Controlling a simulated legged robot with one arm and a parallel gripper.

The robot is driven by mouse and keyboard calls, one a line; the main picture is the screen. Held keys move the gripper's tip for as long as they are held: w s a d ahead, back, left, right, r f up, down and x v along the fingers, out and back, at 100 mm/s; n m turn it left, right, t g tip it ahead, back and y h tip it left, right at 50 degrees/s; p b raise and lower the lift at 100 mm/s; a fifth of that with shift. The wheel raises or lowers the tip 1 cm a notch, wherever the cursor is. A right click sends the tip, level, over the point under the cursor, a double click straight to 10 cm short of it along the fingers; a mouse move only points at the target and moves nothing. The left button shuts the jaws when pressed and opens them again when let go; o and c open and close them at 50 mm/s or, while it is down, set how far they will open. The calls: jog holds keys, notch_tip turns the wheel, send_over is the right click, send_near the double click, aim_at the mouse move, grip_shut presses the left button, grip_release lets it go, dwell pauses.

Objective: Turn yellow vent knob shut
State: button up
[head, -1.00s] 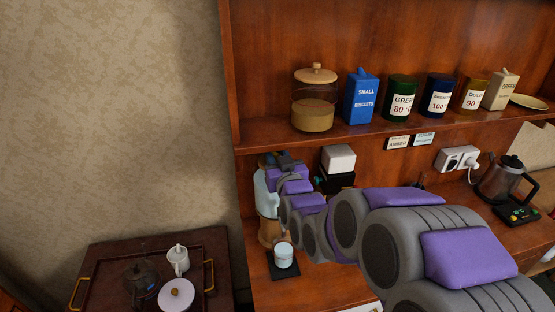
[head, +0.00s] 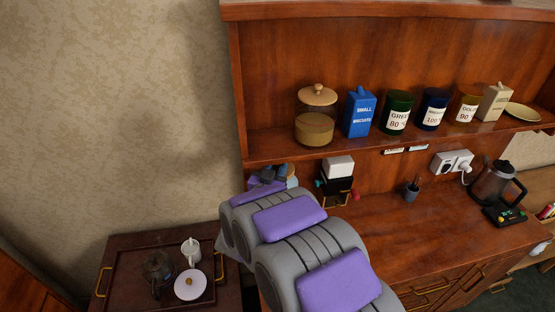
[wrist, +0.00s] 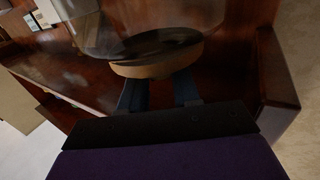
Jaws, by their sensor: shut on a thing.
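I cannot pick out a yellow knob in either view. My gripper (wrist: 160,93) shows in the wrist view as two dark fingers a little apart, at the near edge of a round tan base (wrist: 158,68). A clear glass vessel (wrist: 150,18) stands above that base. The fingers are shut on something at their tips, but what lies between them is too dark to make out. In the head view my gripper (head: 275,173) is at the left end of the counter below the shelf, mostly hidden by my arm. Only a pale sliver of the vessel shows beside it (head: 291,181).
A black device with a white top (head: 338,167) stands just right of my gripper. The shelf (head: 290,142) above holds a glass jar (head: 316,115) and several canisters. A tray with teaware (head: 215,268) is at lower left. A kettle (head: 492,182) stands far right. The middle counter is mostly clear.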

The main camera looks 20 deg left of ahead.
jog(key=shift+a+r+h, duration=0.15)
jog(key=shift+h, duration=0.15)
jog(key=o, duration=1)
jog(key=shift+a, duration=0.15)
jog(key=shift+s, duration=0.15)
jog(key=s+p, duration=0.1)
jog(key=s, duration=1.6)
